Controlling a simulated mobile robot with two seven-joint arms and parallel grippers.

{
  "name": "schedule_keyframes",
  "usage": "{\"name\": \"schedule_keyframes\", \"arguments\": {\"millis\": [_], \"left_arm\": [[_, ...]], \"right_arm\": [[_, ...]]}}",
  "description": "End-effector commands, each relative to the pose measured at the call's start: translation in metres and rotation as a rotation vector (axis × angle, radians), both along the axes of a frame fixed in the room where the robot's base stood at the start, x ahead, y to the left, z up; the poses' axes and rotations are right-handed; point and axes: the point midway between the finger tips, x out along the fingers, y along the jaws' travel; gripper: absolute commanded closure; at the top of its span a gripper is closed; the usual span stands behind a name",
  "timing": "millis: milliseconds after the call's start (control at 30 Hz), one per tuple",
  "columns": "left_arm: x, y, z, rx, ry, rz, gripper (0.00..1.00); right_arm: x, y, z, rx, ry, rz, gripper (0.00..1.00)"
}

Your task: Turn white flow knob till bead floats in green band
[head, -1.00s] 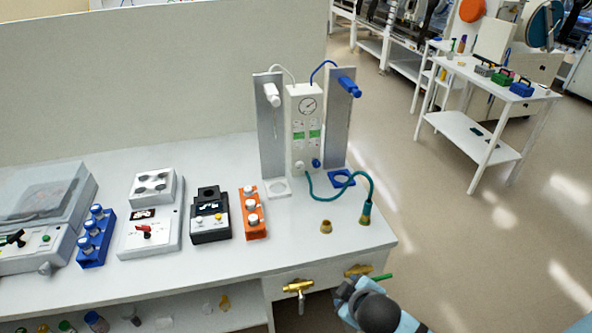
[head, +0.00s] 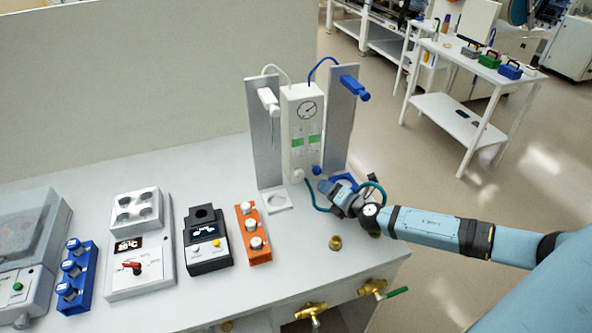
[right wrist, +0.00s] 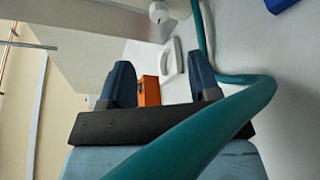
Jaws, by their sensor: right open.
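The white flow knob (head: 298,175) is at the lower left front of the white flowmeter box (head: 291,120), beside a blue knob (head: 316,171). A white knob also shows at the top of the right wrist view (right wrist: 158,12). The box has a round gauge (head: 306,110) and two tubes with green bands (head: 298,143); the beads are too small to make out. My right gripper (head: 324,186) is open in front of the box, low and to the right of the white knob, apart from it. In the right wrist view its fingers (right wrist: 162,80) hold nothing. My left gripper is out of view.
A teal hose (right wrist: 225,110) crosses close before the right wrist camera and loops around the gripper. White and blue stands (head: 276,202) flank the box. An orange rack (head: 253,235) and a black device (head: 207,245) stand left.

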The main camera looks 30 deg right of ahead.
Motion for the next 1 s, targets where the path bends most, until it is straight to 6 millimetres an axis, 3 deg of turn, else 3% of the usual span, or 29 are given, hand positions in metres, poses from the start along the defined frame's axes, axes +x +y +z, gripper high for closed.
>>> {"name": "schedule_keyframes", "arguments": {"millis": [167, 600, 800, 1000], "left_arm": [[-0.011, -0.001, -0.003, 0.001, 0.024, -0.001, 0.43], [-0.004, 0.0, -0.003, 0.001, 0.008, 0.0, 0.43], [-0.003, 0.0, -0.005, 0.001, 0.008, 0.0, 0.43], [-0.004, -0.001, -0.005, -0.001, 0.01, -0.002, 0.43]], "right_arm": [[0.027, 0.004, -0.002, 0.003, -0.004, -0.002, 0.44], [0.111, 0.012, -0.024, 0.004, -0.002, -0.003, 0.44], [0.127, 0.013, -0.028, 0.003, -0.002, -0.002, 0.44], [0.129, 0.013, -0.028, 0.004, -0.002, -0.002, 0.44]]}}
